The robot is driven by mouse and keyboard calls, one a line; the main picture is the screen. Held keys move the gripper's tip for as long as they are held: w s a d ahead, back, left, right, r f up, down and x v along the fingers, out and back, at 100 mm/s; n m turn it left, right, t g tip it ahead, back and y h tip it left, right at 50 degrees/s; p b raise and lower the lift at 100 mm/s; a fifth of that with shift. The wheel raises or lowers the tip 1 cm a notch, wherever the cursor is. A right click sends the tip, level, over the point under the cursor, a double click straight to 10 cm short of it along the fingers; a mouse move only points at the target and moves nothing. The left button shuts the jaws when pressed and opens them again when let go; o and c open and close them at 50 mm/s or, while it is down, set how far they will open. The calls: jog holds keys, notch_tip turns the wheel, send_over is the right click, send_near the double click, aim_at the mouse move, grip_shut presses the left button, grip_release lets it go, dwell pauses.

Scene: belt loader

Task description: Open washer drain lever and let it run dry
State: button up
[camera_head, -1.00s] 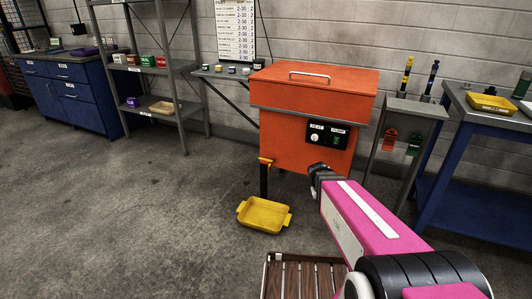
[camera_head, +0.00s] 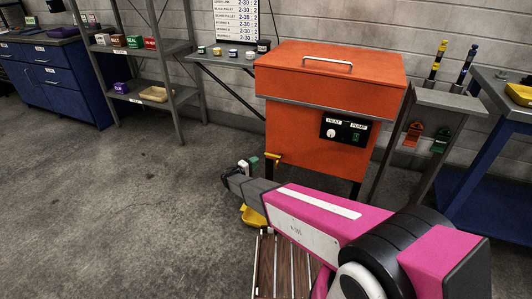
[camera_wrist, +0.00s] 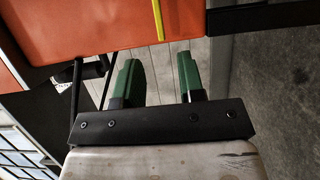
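The orange washer (camera_head: 328,95) stands against the wall with its lid down. Its front panel is marked HEAT and PUMP. A yellow drain fitting (camera_head: 273,158) sticks out low on its left side; its lever cannot be told apart from it at this size. My gripper (camera_head: 249,162) is just left of this fitting. In the wrist view, my gripper (camera_wrist: 156,65) has its green fingers apart with nothing between them. A thin yellow strip (camera_wrist: 158,20) crosses the orange washer body (camera_wrist: 80,25) ahead of the fingers. A yellow tray (camera_head: 250,216) lies on the floor, mostly hidden behind my arm.
A stand with red and green tags (camera_head: 440,110) is right of the washer. A blue-legged bench (camera_head: 500,150) stands further right. Grey shelving (camera_head: 165,85) and a blue cabinet (camera_head: 60,85) are at left. A slatted wooden surface (camera_head: 285,265) is in front. The left floor is clear.

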aim_at(269, 154)
jog(key=x, duration=1)
jog(key=shift+w+d, duration=0.2)
jog(key=shift+d, duration=0.1)
grip_shut()
